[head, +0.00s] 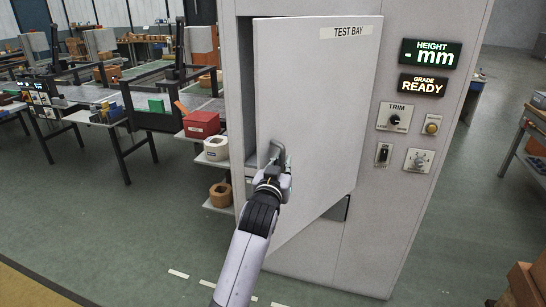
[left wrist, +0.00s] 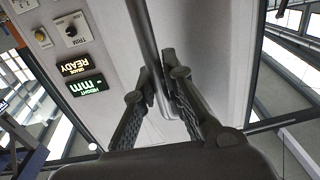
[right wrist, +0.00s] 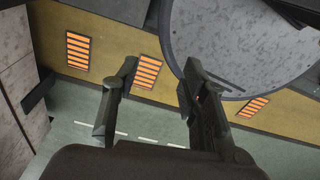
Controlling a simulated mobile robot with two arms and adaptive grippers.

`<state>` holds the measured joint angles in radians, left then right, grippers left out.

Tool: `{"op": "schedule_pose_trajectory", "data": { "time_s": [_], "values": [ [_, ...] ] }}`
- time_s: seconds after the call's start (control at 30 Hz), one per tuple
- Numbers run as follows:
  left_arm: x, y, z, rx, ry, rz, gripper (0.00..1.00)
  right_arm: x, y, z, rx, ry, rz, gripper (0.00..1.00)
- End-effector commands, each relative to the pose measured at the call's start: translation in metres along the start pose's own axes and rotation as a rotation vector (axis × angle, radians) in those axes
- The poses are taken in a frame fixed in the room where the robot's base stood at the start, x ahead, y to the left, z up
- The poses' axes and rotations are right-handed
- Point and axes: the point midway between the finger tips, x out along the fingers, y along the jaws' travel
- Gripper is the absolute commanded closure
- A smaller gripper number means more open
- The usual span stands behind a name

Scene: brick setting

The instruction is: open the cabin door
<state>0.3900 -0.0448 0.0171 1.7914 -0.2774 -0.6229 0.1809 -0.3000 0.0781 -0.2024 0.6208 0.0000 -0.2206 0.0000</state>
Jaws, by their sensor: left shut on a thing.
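The cabin door (head: 315,90) is a light grey panel marked TEST BAY on the front of a tall grey cabinet. It stands ajar, its left edge swung out from the cabinet and its right edge near the control panel. My left gripper (head: 277,160) is shut on the door handle at the door's left side. In the left wrist view the fingers (left wrist: 162,82) close around the metal handle bar (left wrist: 146,38). The handle is partly hidden by the fingers in the head view. My right gripper (right wrist: 158,80) is open and empty in the right wrist view, over the floor.
Control panel knobs (head: 395,118) and lit displays (head: 430,54) are right of the door. Left of the cabinet, shelves hold a red box (head: 201,124) and a white roll (head: 216,148). Green floor in front is clear. A round grey surface (right wrist: 245,45) is near my right gripper.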

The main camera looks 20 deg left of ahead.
Motion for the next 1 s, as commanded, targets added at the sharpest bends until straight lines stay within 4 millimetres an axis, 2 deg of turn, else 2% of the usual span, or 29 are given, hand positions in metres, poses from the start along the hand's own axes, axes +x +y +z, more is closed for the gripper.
{"op": "schedule_pose_trajectory", "data": {
  "time_s": [0.17,0.57,0.6,0.9,1.0],
  "values": [
    [-0.0034,0.0074,-0.0031,0.001,0.007,-0.014,1.0,-0.0015,0.0021,0.0016,0.0,-0.003,0.003,0.6],
    [-0.004,0.0088,-0.0032,0.003,0.009,-0.017,1.0,-0.0014,0.0028,0.0015,0.002,-0.002,0.003,0.6],
    [-0.004,0.0088,-0.0032,0.003,0.009,-0.016,0.89,-0.0014,0.0029,0.0015,0.002,-0.002,0.004,0.6],
    [-0.0039,0.0086,-0.0015,0.001,0.005,-0.017,0.69,-0.0013,0.0029,0.0013,0.002,-0.001,0.004,0.6],
    [-0.0039,0.0085,-0.001,0.001,0.004,-0.017,0.69,-0.0013,0.0029,0.0012,0.002,-0.001,0.004,0.6]
  ]
}}
